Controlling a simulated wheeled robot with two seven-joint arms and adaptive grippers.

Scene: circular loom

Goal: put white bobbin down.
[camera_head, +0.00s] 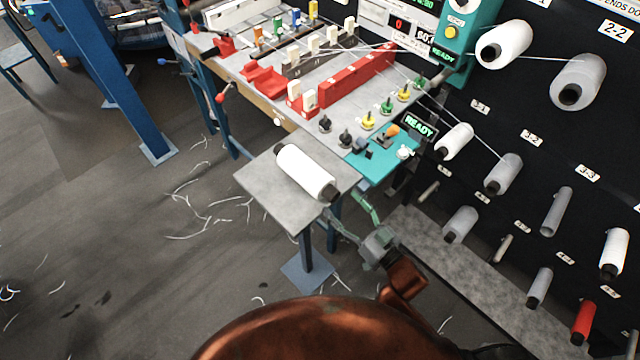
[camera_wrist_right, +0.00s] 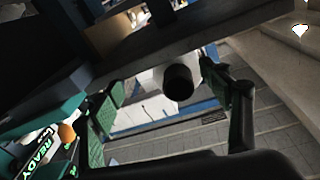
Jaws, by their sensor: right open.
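The white bobbin (camera_head: 303,170) lies on its side on a small grey table (camera_head: 262,180), its dark core ends showing. My right gripper (camera_head: 350,212) is open at the bobbin's near end, beside the table's front right edge. In the right wrist view the bobbin's dark core end (camera_wrist_right: 178,82) faces the camera between the spread fingers of my right gripper (camera_wrist_right: 163,85), with white winding behind it. I cannot tell whether a finger touches it. My left gripper is not in view.
A teal panel (camera_head: 372,172) with knobs and the loom's table with red blocks (camera_head: 345,80) adjoin at the back. A dark rack (camera_head: 480,195) with several bobbins stands at the right. Thread scraps lie on the open floor (camera_head: 120,260) at the left.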

